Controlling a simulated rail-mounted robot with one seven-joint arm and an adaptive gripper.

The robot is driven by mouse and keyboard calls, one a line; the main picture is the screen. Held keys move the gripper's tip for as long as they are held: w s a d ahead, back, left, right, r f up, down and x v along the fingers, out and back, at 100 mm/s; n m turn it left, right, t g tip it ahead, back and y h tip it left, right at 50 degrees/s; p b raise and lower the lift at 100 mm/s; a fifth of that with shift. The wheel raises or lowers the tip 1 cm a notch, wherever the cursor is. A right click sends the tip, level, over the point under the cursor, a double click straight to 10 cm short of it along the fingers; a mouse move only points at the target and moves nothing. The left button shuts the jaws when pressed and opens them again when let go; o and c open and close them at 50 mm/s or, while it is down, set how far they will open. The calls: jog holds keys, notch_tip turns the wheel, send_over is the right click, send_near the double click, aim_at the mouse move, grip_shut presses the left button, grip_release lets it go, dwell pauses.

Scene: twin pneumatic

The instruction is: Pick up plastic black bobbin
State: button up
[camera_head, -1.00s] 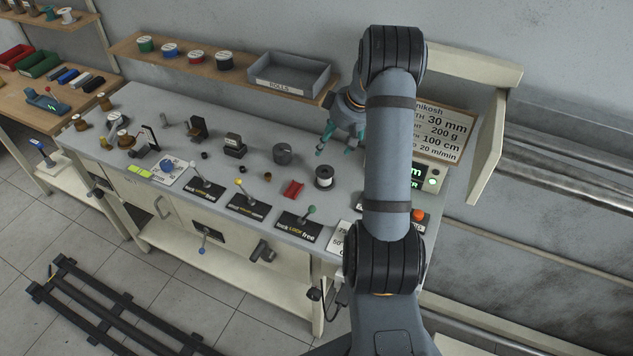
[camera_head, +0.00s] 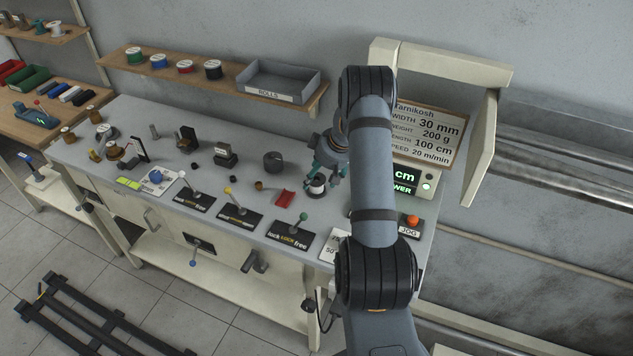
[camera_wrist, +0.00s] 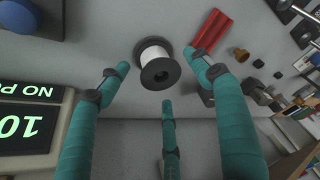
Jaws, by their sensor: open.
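A black bobbin with white thread (camera_head: 317,189) stands upright on the grey bench top, and its black end flange faces up in the wrist view (camera_wrist: 160,73). My gripper (camera_head: 325,175) is open just above and around it in the head view. In the wrist view, the teal fingers of my gripper (camera_wrist: 157,70) are spread, with one to the left of the bobbin, one to the right and one below. The fingers appear apart from the bobbin. My gripper hides part of the bobbin in the head view.
A red piece (camera_head: 285,198) lies close to the left of the bobbin, with a dark grey cylinder (camera_head: 273,162) behind it. A green-lit display box (camera_head: 408,180) stands to the right. Lever plates (camera_head: 290,236) line the bench front. A shelf (camera_head: 225,78) holds spools and a tray.

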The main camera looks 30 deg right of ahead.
aim_at(316, 180)
jog(key=p+x, duration=0.1)
jog(key=x, duration=0.2)
jog(key=shift+w+f, duration=0.1)
jog(key=shift+c, duration=1)
jog(key=c, duration=0.7)
jog(key=shift+c, duration=0.3)
